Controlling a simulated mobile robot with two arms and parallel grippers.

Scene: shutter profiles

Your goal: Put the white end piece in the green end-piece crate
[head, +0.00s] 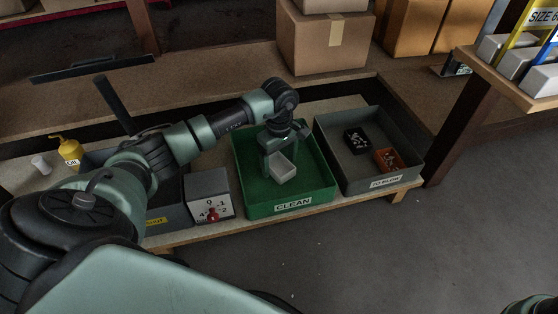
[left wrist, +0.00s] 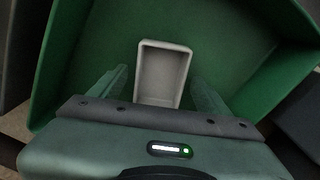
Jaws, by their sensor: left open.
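The white end piece (head: 284,172) is a small open-topped block inside the green crate (head: 290,208), which has a CLEAN label on its front. In the left wrist view the piece (left wrist: 163,76) shows its hollow side up, over the green crate floor (left wrist: 225,35). My left gripper (head: 278,153) reaches down into the crate above the piece. Its jaws are open, with one finger on each side of the piece in the left wrist view. Whether the piece rests fully on the floor is hard to tell.
A grey crate (head: 404,177) with a black box (head: 356,139) and an orange box (head: 389,160) stands right of the green one. Cardboard boxes (head: 325,43) stand behind.

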